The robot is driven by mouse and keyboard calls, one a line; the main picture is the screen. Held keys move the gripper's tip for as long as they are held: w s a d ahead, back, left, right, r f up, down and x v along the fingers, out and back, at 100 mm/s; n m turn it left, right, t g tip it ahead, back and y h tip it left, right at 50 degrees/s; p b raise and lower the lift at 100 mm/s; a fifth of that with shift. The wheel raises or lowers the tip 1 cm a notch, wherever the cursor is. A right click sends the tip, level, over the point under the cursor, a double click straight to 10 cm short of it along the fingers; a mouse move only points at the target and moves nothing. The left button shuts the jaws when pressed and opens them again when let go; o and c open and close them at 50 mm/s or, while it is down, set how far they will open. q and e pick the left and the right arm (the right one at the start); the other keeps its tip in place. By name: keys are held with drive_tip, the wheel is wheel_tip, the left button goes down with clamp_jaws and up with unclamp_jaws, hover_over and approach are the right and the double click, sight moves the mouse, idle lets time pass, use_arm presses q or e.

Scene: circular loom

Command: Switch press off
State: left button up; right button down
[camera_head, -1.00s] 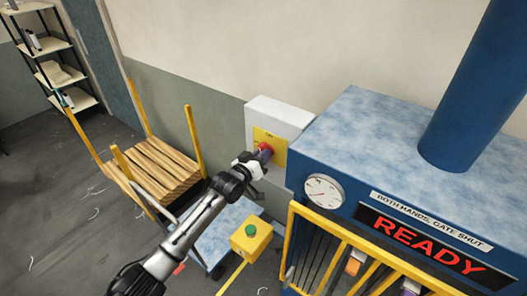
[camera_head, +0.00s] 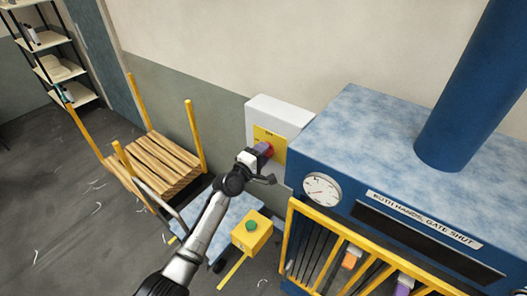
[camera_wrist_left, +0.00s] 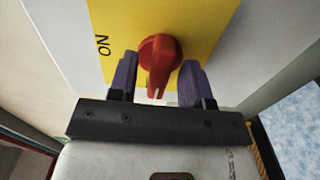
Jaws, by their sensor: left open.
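The press (camera_head: 350,130) is a large blue machine at the right in the head view. Its display (camera_head: 420,240) is dark. A grey switch box (camera_head: 275,113) with a yellow plate (camera_wrist_left: 205,25) is on the wall side, left of the press. The red rotary knob (camera_wrist_left: 160,60) is on that plate; its handle points down toward my gripper in the wrist view. "ON" is printed left of the knob there. My left gripper (camera_head: 266,163) is open at the switch, its two purple fingers (camera_wrist_left: 125,75) on either side of the knob handle. In the head view it partly hides the knob.
A yellow gate (camera_head: 340,245) covers the press front. A wooden cart (camera_head: 155,165) with yellow posts stands to the left. Shelves (camera_head: 45,50) are at the far left.

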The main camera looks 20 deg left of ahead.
use_arm(q)
drive_tip(key=p+v, duration=0.4)
drive_tip(key=v, duration=0.3)
idle(0.5)
idle(0.3)
